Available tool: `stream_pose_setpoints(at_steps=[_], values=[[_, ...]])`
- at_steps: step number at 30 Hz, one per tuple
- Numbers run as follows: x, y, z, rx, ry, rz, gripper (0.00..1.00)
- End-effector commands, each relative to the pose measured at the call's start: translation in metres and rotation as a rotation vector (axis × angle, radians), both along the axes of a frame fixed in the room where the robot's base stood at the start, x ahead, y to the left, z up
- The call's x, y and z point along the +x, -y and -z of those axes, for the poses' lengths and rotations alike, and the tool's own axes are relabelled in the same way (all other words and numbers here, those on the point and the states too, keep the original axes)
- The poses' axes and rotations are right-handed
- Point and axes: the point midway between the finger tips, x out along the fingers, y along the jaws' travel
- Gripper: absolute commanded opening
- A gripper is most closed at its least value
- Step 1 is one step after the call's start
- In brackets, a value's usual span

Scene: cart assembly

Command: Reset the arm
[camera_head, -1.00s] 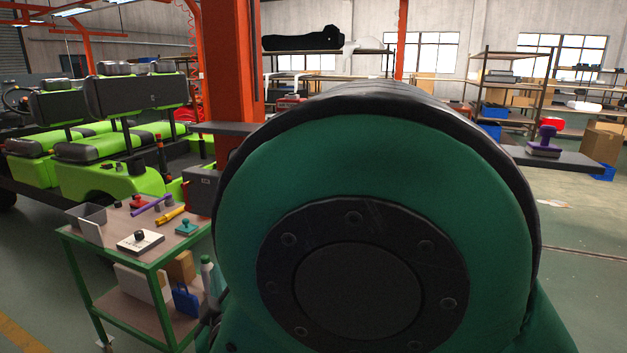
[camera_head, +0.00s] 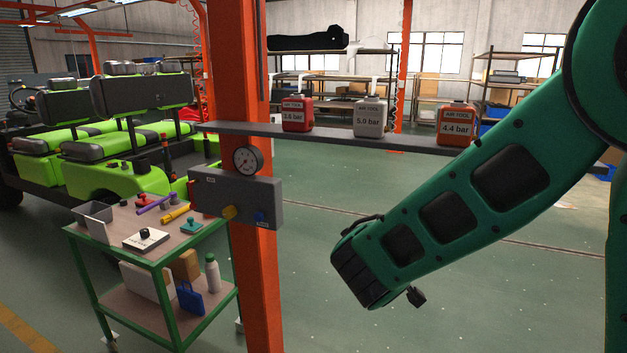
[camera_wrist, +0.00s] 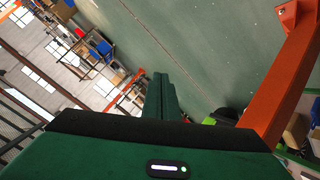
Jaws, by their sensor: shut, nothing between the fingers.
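My green arm (camera_head: 465,205) comes in from the right in the head view. It slants down and left to a dark end beside the orange post, over open floor. The fingers cannot be made out clearly there. In the wrist view my gripper (camera_wrist: 160,78) shows as a narrow green pair of fingers, pressed together. Nothing is held between them. Green floor and a tilted view of the hall lie beyond.
An orange post (camera_head: 232,100) carries a gauge (camera_head: 247,160) and a grey box (camera_head: 225,198). A grey shelf (camera_head: 340,136) holds canisters marked 3.6, 5.0 and 4.4 bar. A green cart (camera_head: 160,262) with tools stands left, before a lime vehicle (camera_head: 100,180). Floor right of the post is clear.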

Motion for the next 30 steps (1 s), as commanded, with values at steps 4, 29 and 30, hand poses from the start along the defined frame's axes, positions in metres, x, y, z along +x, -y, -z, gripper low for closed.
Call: stream_pose_setpoints(at_steps=[4, 29, 30], values=[[-0.028, 0.084, 0.007, 0.088, -0.120, 0.191, 0.00], [-0.310, 0.227, 0.015, 0.710, -0.674, 0.734, 0.00], [-0.320, 0.224, 0.013, 0.732, -0.689, 0.738, 0.00]])
